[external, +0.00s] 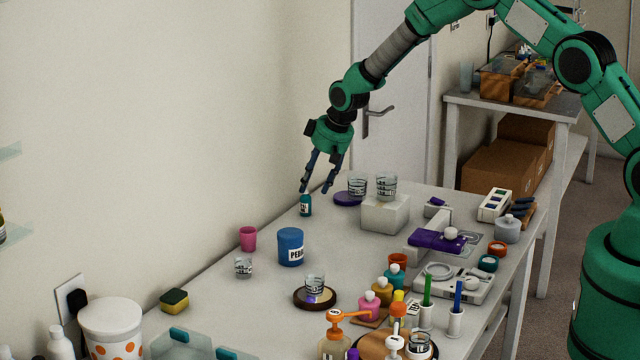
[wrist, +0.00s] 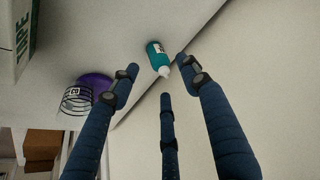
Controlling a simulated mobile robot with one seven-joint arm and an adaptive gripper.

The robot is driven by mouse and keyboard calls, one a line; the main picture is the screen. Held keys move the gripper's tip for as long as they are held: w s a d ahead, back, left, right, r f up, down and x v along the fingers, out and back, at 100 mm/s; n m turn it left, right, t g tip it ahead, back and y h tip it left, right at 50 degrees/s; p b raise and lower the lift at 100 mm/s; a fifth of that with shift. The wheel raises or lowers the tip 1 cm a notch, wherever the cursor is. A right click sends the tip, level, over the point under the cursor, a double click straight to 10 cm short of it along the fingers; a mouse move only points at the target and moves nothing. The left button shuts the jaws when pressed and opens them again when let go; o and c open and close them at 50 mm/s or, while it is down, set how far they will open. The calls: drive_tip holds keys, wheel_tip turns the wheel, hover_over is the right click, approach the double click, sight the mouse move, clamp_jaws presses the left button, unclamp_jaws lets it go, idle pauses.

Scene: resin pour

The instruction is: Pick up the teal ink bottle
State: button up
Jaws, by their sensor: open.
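The teal ink bottle (external: 305,206) stands upright on the white bench near the wall, with a white cap and a dark label. It also shows in the wrist view (wrist: 157,57), near the top centre, beyond the fingertips. My gripper (external: 318,189) is open just above the bottle, its blue-black fingers pointing down. In the wrist view my gripper (wrist: 160,85) has its fingers spread apart, with the bottle's cap end toward the gap between them. I cannot tell whether any finger touches the bottle.
A purple disc (external: 346,199) and glass beakers (external: 386,187) stand right of the bottle, one beaker on a pale block (external: 384,214). A blue tub (external: 291,247) and pink cup (external: 248,238) stand nearer the camera. The wall runs close behind; the bench between bottle and tub is clear.

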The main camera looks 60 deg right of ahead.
sight(306, 201)
drive_tip(key=shift+x, duration=2.55)
drive_tip(key=shift+a, duration=0.1)
drive_tip(key=c, duration=1.1)
